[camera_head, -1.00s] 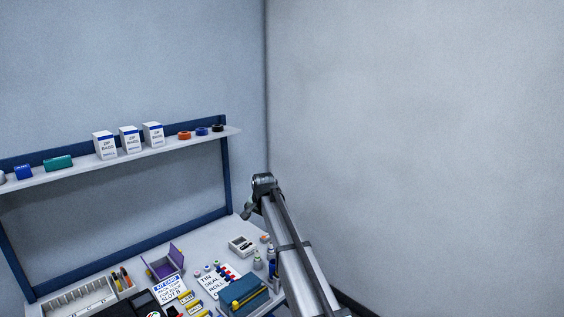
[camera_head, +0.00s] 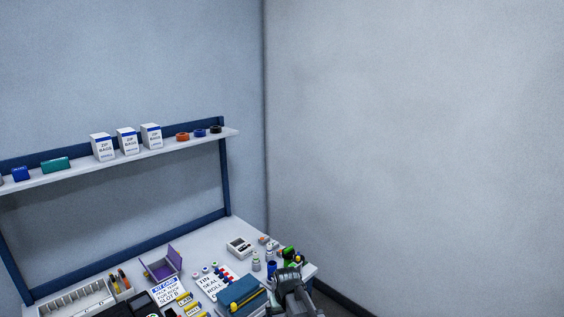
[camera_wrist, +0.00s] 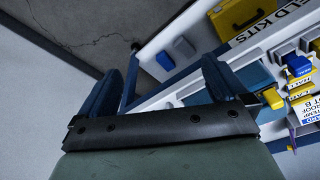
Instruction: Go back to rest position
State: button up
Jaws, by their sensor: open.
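My gripper (camera_wrist: 165,70) shows in the wrist view with its two dark blue fingers spread apart and nothing between them. Below them, the bench's right end and the floor (camera_wrist: 85,30) show at a slant. In the head view, a grey joint of my arm shows low at the bench's front right corner, beside the blue box with a yellow item on top (camera_head: 243,293). The fingers cannot be made out in that view.
The bench top (camera_head: 215,247) holds a purple open box (camera_head: 163,264), a white device (camera_head: 240,247), a sorting card (camera_head: 218,282) and small bottles (camera_head: 256,262). Zip-bag boxes (camera_head: 127,141) stand on the shelf. A yellow case (camera_wrist: 242,15) lies near the "FIELD KITS" label. The right wall side is clear.

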jog(key=s+d+f+m+g, duration=0.1)
jog(key=s+d+f+g, duration=0.2)
jog(key=s, duration=1.2)
jog(key=s+d+f+g, duration=0.2)
jog(key=s+d+f, duration=0.6)
jog(key=s+f, duration=0.6)
jog(key=s+d+f+m+g, duration=0.1)
jog(key=s+d+f+g, duration=0.2)
jog(key=s+f, duration=0.6)
jog(key=s+d, duration=0.2)
jog(key=s, duration=0.5)
jog(key=shift+s+d+m+g, duration=0.2)
jog(key=shift+s+m+g, duration=0.1)
jog(key=shift+s, duration=0.05)
jog(key=shift+f, duration=0.1)
